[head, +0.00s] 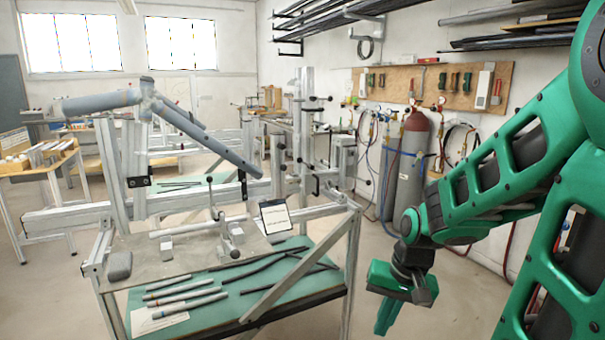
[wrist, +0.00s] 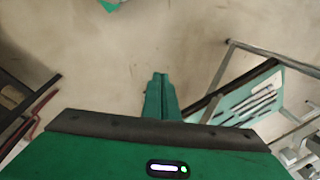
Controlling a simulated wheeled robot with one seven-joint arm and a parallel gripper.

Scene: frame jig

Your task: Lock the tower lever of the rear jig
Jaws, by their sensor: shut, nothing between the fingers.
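My gripper (head: 383,328) hangs pointing down at the right of the jig bench, over the bare floor. Its green fingers (wrist: 160,78) are together and empty in the wrist view. A metal jig holds a grey tube frame (head: 205,130) at the left of the bench. An upright tower (head: 304,135) with several small dark-ended handles stands behind and to the right of the frame. I cannot tell which handle is the tower lever, or whether it is locked. My gripper is apart from all of these.
The jig bench has a green lower shelf (head: 240,300) with tubes and dark rods on it. A black-knobbed clamp (head: 211,190) and a small sign (head: 275,216) are on top. Gas cylinders (head: 412,160) stand by the right wall. Floor is clear between bench and my arm.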

